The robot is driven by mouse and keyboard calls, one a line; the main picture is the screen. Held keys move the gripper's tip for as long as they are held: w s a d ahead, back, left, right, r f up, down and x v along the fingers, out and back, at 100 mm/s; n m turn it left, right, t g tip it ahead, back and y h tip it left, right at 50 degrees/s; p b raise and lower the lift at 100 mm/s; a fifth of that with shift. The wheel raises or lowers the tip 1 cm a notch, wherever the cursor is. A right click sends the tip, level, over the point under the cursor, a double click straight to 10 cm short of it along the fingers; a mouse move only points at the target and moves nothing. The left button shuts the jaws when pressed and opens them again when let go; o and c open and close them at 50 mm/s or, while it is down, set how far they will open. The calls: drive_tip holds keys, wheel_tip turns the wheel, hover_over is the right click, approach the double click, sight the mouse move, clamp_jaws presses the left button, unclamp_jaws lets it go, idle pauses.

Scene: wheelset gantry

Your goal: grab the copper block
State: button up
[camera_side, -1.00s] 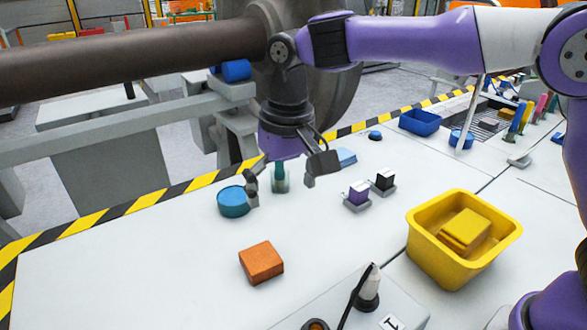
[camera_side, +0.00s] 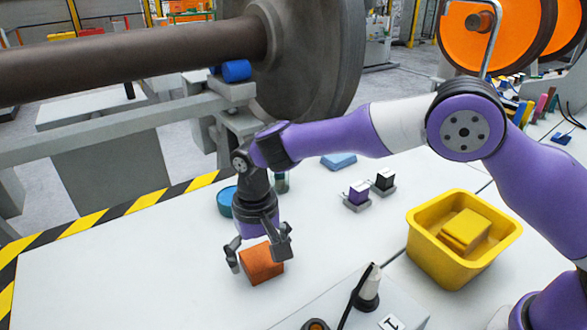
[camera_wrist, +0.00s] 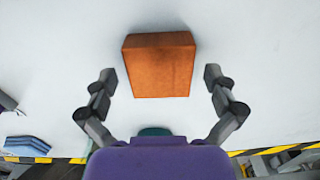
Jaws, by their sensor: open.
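The copper block (camera_side: 263,265) is an orange-brown block lying flat on the white table in the side view. In the wrist view the copper block (camera_wrist: 159,66) sits at the upper middle, just past the fingertips and between their lines. My gripper (camera_side: 259,258) is open and points down right at the block, with a finger on either side of it in the side view. In the wrist view my gripper (camera_wrist: 164,77) shows both fingers spread wide, with white table visible between each fingertip and the block. The block's upper back part is partly hidden in the side view.
A yellow bin (camera_side: 430,255) holding a yellow block (camera_side: 465,230) stands right of the copper block. A teal round thing (camera_side: 226,201) is partly hidden behind my gripper. A grey box with a cable (camera_side: 345,305) is in front.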

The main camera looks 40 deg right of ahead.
drive_tip(key=shift+f, duration=0.25)
drive_tip(key=c, duration=1.4)
drive_tip(key=shift+r, duration=0.1)
